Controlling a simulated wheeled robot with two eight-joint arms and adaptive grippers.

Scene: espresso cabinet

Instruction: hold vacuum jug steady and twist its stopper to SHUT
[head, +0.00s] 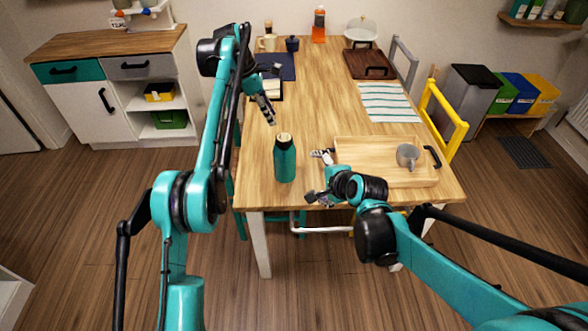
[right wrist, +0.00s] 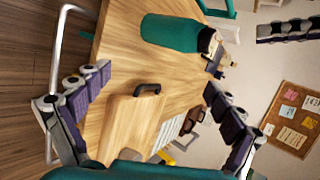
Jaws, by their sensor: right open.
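The vacuum jug (head: 285,165) is a teal bottle standing upright near the front left of the wooden table. In the right wrist view the jug (right wrist: 168,33) lies sideways in the picture, with the dark stopper (right wrist: 207,41) toward the right. My right gripper (head: 316,176) is open and empty, just right of the jug and apart from it. It also shows in the right wrist view (right wrist: 155,84). My left gripper (head: 266,108) hangs behind and above the jug, apart from it; its jaw opening is unclear.
A striped cloth (head: 388,100), a dark board (head: 369,64) and a blue mat (head: 286,64) lie farther back. The mid-table is clear.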

